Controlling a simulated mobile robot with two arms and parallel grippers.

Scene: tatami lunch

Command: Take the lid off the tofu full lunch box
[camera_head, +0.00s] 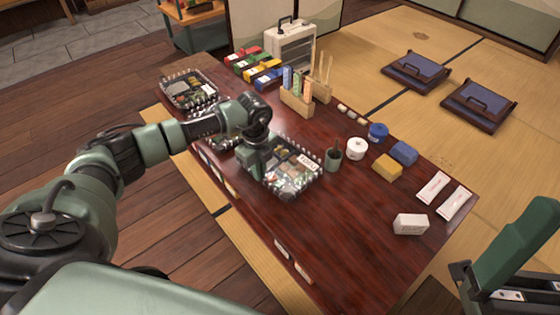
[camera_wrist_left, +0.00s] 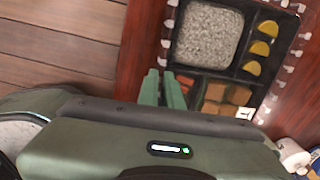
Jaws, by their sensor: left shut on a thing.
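The tofu lunch box (camera_head: 297,181) is a black divided tray with a clear ribbed lid and a white TOFU label, near the middle of the low table. In the left wrist view its tray (camera_wrist_left: 235,75) shows grey rice, yellow slices and brown pieces. My left gripper (camera_head: 258,172) is at the box's left side, its fingers (camera_wrist_left: 162,85) close together at the edge. It is shut on what looks like the clear lid's edge. I cannot tell whether the lid is raised. Part of my right gripper (camera_head: 508,255) shows at the lower right; its fingertips are unclear.
Another clear-lidded lunch box (camera_head: 189,91) stands at the table's far left end, and one more is partly behind my left arm.

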